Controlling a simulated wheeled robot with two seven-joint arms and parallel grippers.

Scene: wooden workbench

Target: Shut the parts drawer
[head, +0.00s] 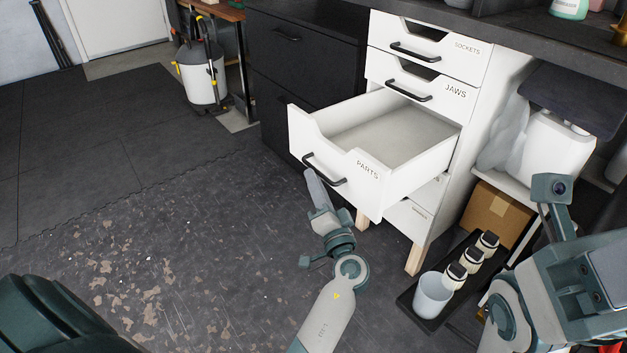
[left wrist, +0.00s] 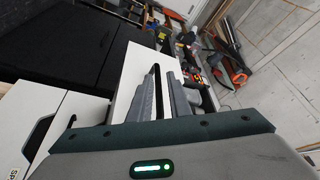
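The parts drawer (head: 352,166), a white drawer lettered PARTS, is pulled well out of the white cabinet and looks empty inside. Its black bar handle (head: 324,172) is on the front face. My left gripper (head: 311,180) is just below the handle's left end, with its fingers pointing up. In the left wrist view, the two ridged fingers (left wrist: 160,97) stand a narrow gap apart beside a white panel, with a dark bar showing between them. I cannot tell if they touch the handle. My right arm (head: 570,285) is at the right; its fingers are out of view.
The sockets drawer (head: 424,50) and jaws drawer (head: 420,88) above look shut. A black tray (head: 424,313) with a pale cup (head: 433,295) and several small jars stands at right. A sprayer tank (head: 200,75) stands at the back. The floor left of the drawer is clear.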

